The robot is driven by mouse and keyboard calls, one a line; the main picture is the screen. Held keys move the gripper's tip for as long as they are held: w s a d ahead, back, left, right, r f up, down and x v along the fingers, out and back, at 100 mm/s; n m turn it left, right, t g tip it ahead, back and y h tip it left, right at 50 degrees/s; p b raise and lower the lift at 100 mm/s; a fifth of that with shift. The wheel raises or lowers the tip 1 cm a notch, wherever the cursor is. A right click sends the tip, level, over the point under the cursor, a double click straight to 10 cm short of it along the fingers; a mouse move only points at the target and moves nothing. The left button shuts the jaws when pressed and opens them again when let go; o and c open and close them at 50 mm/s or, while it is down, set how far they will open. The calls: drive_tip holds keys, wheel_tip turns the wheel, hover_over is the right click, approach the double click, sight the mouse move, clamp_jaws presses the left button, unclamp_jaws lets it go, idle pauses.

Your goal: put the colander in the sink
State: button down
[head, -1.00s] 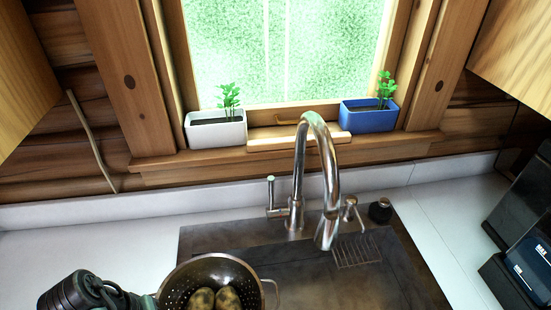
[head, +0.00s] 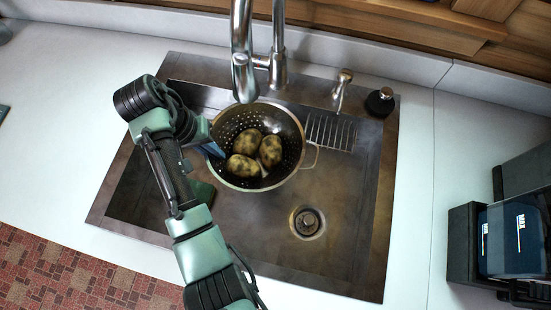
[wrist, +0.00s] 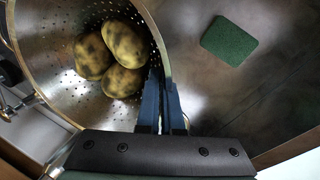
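The colander (head: 290,170) is a round metal bowl with holes, holding three brown potatoes (head: 245,167). It is over the left-middle part of the dark metal sink (head: 345,230), below the faucet. I cannot tell whether its bottom touches the basin floor. My gripper (head: 215,150) is at the colander's left side. In the wrist view, the blue fingers (wrist: 162,105) are closed together on the wall of the colander (wrist: 62,100), with the rim passing between them. The potatoes (wrist: 112,55) lie inside, beside the fingers.
The metal faucet (head: 243,75) hangs close over the colander's back edge. A green sponge (wrist: 229,41) lies on the sink floor. A drain (head: 307,222), wire rack (head: 330,132), soap pump (head: 341,90) and black bottle (head: 380,102) are to the right. The front-right basin is clear.

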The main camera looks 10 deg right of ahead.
wheel_tip(320, 180, down, 10)
drive_tip(key=shift+r, duration=0.1)
idle(0.6)
drive_tip(key=shift+f, duration=0.2)
drive_tip(key=c, duration=1.1)
unclamp_jaws()
drive_tip(key=v, duration=1.2)
drive_tip(key=shift+r, duration=0.15)
